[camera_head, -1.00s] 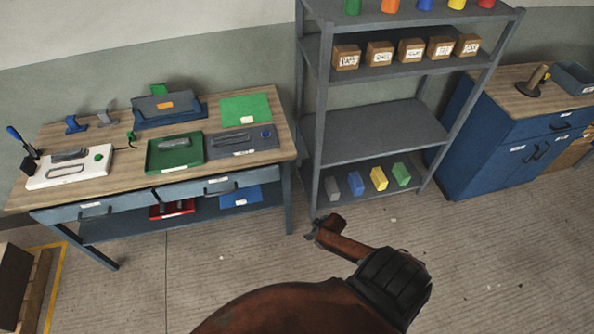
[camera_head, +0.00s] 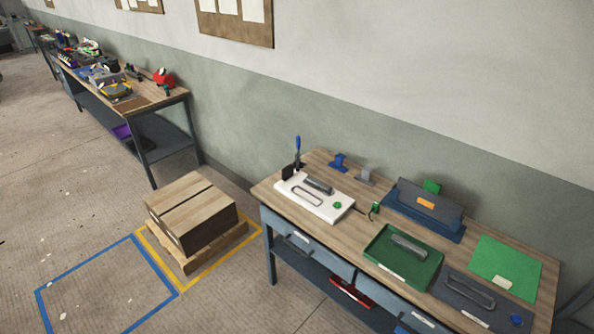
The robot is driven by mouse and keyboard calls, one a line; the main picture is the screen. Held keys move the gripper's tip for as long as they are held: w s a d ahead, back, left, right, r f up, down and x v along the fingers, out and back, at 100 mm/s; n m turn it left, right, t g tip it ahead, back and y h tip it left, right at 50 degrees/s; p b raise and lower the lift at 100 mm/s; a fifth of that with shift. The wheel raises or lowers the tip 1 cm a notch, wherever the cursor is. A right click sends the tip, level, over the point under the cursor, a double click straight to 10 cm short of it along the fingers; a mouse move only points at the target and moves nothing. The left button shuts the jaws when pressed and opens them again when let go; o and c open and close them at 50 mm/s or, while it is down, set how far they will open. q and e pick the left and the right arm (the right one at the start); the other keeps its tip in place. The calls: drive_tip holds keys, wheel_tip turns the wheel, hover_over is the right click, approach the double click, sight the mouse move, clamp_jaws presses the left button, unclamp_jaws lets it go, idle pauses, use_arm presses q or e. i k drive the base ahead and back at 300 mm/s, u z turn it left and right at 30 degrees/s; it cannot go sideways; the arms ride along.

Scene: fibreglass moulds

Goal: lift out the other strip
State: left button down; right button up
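A grey strip (camera_head: 318,186) lies on the white board (camera_head: 333,208) at the left end of the workbench. A second grey strip (camera_head: 409,246) lies in the green tray (camera_head: 376,245) nearer the middle. The white board also has a rounded slot outline and a green knob (camera_head: 337,205). A dark grey board (camera_head: 453,285) with a similar slot outline and a blue knob (camera_head: 516,320) lies right of the green tray. Neither of my grippers shows in the head view now.
The workbench (camera_head: 285,195) has drawers and a lower shelf with a red item (camera_head: 350,291). A green mat (camera_head: 507,267) and a blue holder (camera_head: 425,214) sit at its back. A carton (camera_head: 190,212) on a pallet stands left of it. Open floor lies in front.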

sight(314, 182)
drive_tip(key=u, duration=0.25)
drive_tip(key=i, duration=1.65)
